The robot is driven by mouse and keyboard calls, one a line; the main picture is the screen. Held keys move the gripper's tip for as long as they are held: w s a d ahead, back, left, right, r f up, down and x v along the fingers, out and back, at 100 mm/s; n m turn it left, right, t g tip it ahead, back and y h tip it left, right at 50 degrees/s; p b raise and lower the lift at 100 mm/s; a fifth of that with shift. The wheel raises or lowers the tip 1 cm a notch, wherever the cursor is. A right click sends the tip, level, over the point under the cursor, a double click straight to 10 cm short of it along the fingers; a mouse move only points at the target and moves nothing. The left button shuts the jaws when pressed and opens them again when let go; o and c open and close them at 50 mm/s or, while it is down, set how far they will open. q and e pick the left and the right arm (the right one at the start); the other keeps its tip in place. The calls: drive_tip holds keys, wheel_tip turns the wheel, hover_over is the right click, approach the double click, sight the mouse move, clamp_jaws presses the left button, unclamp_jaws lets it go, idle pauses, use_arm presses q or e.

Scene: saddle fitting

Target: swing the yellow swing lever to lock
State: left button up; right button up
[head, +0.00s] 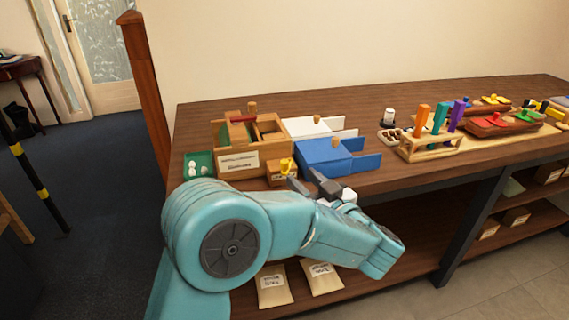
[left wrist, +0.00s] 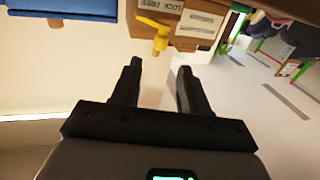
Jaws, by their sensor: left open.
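The yellow swing lever (head: 287,166) sits on a small wooden block (head: 275,178) at the table's front edge, in front of the larger wooden box. In the left wrist view the lever (left wrist: 155,32) is beyond my fingertips, near the block (left wrist: 197,24), whose label shows the words LOCK and FREE. My left gripper (head: 312,184) is open and empty, just to the right of the lever in the head view. Its fingers (left wrist: 160,75) are apart with no contact on the lever. My right gripper is not in view.
A blue box (head: 325,158) stands close to the right of the lever, with a white box (head: 307,128) behind it. A wooden box (head: 240,160) and a green tray (head: 198,165) are to the left. A rack of colored handles (head: 430,147) stands farther right.

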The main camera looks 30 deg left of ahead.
sight(286, 164)
use_arm(q)
drive_tip(key=x, duration=0.9)
drive_tip(key=shift+f, duration=0.1)
clamp_jaws()
